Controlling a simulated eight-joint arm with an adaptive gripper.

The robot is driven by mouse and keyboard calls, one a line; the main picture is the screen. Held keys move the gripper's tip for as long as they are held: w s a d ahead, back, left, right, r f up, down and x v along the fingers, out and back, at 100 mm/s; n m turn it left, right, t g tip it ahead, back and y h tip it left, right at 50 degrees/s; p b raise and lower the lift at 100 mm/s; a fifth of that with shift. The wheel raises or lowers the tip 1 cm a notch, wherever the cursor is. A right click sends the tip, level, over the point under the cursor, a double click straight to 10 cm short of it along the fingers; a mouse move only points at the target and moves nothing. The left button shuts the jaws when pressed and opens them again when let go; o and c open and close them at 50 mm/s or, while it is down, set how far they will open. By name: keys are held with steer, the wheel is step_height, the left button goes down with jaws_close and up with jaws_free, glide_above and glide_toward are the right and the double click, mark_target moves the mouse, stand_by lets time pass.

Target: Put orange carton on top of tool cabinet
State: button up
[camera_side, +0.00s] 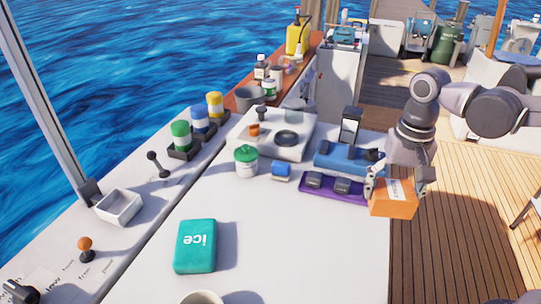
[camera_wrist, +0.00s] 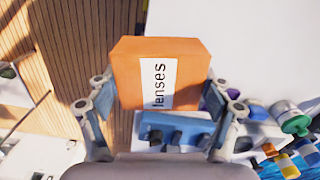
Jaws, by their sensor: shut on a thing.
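The orange carton (camera_side: 393,205) has a white label, which reads "lenses" in the wrist view (camera_wrist: 188,58). My gripper (camera_side: 397,186) is shut on the carton, with one finger on each side of it. The carton is at the right edge of the white worktop, partly out over the wooden deck. It looks raised, but the exact gap to the worktop cannot be told. A pale upright cabinet (camera_side: 337,88) at the back, past the worktop's far end, may be the tool cabinet. A blue item (camera_side: 345,34) sits on its top.
A purple tray (camera_side: 318,186) with dark items and a blue holder (camera_side: 340,160) with an upright dark device are just left of the carton. The worktop's front middle is clear.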

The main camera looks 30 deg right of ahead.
steer(key=a+f, duration=0.1)
steer(key=a, duration=0.2)
steer(key=w+a+f, duration=0.1)
steer(key=a+f, duration=0.3)
steer(key=a, duration=0.1)
steer(key=shift+w+a+f, duration=0.15)
steer(key=shift+w+a, duration=0.05)
steer(key=shift+a, duration=0.1)
steer(key=shift+f, duration=1.75)
steer(key=shift+f, duration=0.2)
steer(key=o, duration=1.2)
